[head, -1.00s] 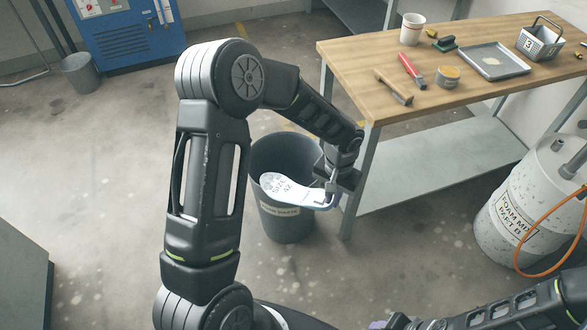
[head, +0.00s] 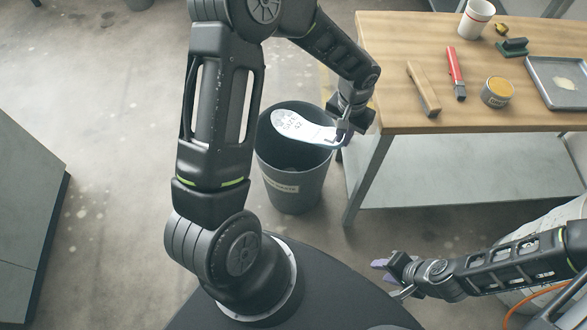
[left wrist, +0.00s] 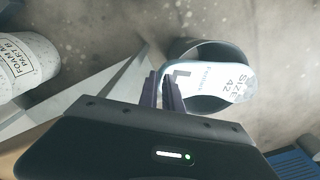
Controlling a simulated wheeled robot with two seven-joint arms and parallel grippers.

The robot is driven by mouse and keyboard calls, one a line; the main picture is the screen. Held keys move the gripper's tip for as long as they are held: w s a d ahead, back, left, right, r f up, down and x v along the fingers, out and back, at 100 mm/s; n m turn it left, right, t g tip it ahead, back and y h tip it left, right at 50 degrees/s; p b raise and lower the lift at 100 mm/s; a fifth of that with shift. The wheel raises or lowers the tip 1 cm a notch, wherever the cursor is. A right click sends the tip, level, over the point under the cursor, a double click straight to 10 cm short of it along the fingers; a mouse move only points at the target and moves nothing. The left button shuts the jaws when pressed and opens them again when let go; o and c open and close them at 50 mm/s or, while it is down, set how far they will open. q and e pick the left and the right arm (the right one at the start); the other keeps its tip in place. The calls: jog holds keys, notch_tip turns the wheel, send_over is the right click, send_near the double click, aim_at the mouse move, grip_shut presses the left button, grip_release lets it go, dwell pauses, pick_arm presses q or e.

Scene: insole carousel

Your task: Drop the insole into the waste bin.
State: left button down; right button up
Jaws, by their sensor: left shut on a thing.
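The insole (head: 298,126) is white and printed with a size marking. My left gripper (head: 343,132) is shut on its right end and holds it roughly flat over the mouth of the waste bin. The dark grey waste bin (head: 290,195) stands on the floor left of the workbench, with a label on its front. The left wrist view shows the insole (left wrist: 212,79) reaching out from the fingers (left wrist: 163,90) across the bin's opening (left wrist: 208,103). My right gripper (head: 390,278) is at the lower right, its fingers apart and empty.
The workbench (head: 400,123) stands close to the right of the bin, with its leg (head: 368,180) beside it. It carries a cup, tools, a tin and a tray. A grey cabinet (head: 30,170) is at the left. Floor between cabinet and bin is clear.

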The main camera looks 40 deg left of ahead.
aim_at(300, 125)
pick_arm(q)
jog(key=a+f+m+b, duration=0.1)
jog(key=b, duration=0.1)
jog(key=a+f+b, duration=0.2)
jog(key=b, duration=0.1)
jog(key=w+a+f+m+b, duration=0.1)
jog(key=a+b, duration=0.1)
jog(key=shift+a+f+m, duration=0.15)
jog(key=shift+f+m, duration=0.15)
jog(key=shift+f, duration=0.1)
jog(key=a+f+m+b, duration=0.1)
jog(key=a+b, duration=0.1)
jog(key=b, duration=0.1)
jog(key=a+f+m+b, duration=0.1)
jog(key=a+m+b, duration=0.1)
jog(key=a+b, duration=0.1)
jog(key=a+f+m+b, duration=0.1)
jog(key=a+f+b, duration=0.1)
jog(key=b, duration=0.1)
jog(key=shift+a, duration=0.4)
jog(key=shift+s+a+m, duration=0.15)
jog(key=shift+a+m, duration=0.25)
jog(key=shift+m, duration=0.1)
jog(key=shift+a+b, duration=0.2)
jog(key=shift+b, duration=0.1)
jog(key=shift+r, duration=0.2)
notch_tip(300, 125, down, 6)
jog(key=b, duration=0.4)
